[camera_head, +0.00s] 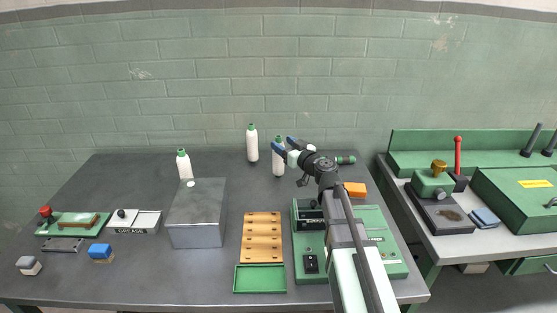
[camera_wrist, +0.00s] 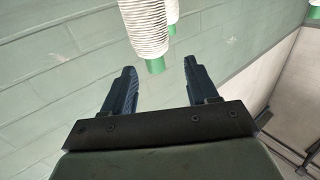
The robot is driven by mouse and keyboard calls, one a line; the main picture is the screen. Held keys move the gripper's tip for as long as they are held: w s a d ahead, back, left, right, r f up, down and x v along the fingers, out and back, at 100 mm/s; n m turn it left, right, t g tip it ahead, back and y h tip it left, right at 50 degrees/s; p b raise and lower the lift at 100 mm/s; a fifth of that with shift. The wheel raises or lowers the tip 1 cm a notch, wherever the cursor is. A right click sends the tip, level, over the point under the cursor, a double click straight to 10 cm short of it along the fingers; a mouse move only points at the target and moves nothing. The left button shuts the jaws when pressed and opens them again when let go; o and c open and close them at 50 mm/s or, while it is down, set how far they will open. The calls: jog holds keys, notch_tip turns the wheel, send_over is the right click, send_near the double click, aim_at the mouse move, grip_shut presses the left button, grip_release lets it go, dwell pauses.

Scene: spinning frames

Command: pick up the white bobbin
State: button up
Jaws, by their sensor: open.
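Three white bobbins with green tips stand upright on the table in the head view: one at the back (camera_head: 252,146), one beside my gripper (camera_head: 279,168), and one farther left (camera_head: 184,167) by the grey metal box. My gripper (camera_head: 285,146) is open, its dark blue fingers near the top of the right-hand bobbin, which it partly covers. In the wrist view my gripper (camera_wrist: 157,88) has nothing between its fingers. A ribbed white bobbin (camera_wrist: 145,28) points its green tip toward the gap, apart from the fingers. Another bobbin (camera_wrist: 172,10) shows behind it.
The grey metal box (camera_head: 198,215) stands left of an orange board (camera_head: 262,237) and a green tray (camera_head: 260,279). A green machine base (camera_head: 390,255) lies under my arm. An orange block (camera_head: 355,189) and a green-and-dark cylinder (camera_head: 345,160) lie to the right.

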aim_at(280, 140)
jog(key=shift+d+x, duration=0.15)
jog(key=shift+x, duration=1.45)
jog(key=shift+d+x, duration=0.15)
jog(key=shift+x, duration=1.45)
jog(key=shift+w, duration=0.15)
grip_shut()
